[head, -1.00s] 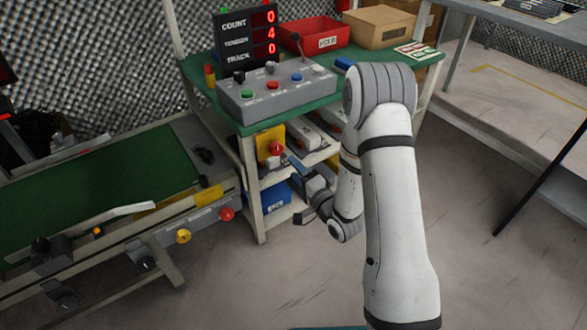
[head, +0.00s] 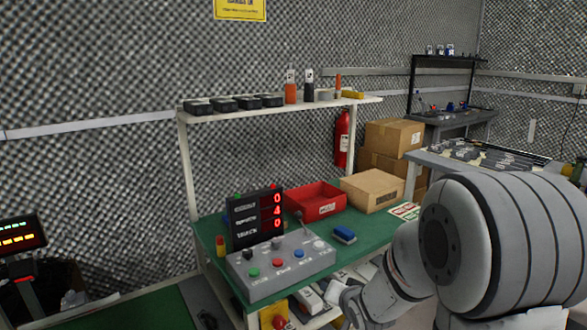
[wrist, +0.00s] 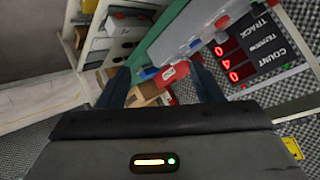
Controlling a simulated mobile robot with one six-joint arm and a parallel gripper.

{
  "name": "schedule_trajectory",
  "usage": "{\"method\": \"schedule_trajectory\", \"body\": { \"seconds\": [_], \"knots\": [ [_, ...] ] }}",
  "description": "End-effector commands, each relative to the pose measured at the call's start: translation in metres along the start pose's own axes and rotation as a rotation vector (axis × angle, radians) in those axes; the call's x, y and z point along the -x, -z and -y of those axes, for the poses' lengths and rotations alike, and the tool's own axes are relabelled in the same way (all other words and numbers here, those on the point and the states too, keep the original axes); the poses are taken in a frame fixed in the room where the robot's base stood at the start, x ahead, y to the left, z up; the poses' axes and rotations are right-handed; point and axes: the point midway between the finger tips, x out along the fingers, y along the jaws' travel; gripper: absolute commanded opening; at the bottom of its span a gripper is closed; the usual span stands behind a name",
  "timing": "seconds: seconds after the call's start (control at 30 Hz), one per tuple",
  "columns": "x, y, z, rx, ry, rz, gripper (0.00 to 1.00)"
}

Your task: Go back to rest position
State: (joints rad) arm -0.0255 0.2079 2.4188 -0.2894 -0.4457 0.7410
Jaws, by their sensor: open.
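My gripper (wrist: 160,88) shows in the wrist view with its two dark blue fingers apart and nothing between them. In the head view my white and grey arm fills the lower right, and the gripper itself is out of that frame or hidden. In the wrist view the green bench (wrist: 150,50), the grey button box (wrist: 185,25) and the red-digit display (wrist: 235,55) lie beyond the fingers. I see no contact between the fingers and these things.
The green workbench (head: 215,238) carries the button box (head: 280,265), count display (head: 256,215), red bin (head: 316,203), cardboard box (head: 371,190) and blue block (head: 344,235). A shelf (head: 300,106) with small items stands above. A fire extinguisher (head: 342,138) hangs behind. Another table (head: 490,158) is at right.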

Motion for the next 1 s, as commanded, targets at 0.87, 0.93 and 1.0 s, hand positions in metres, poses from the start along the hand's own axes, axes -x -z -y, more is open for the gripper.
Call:
{"method": "schedule_trajectory", "body": {
  "seconds": [0.87,0.93,1.0],
  "knots": [
    [0.361,0.046,0.038,0.397,-0.301,0.675,0.60],
    [0.360,0.045,0.037,0.397,-0.301,0.675,0.60],
    [0.360,0.045,0.037,0.396,-0.301,0.675,0.60]
  ]
}}
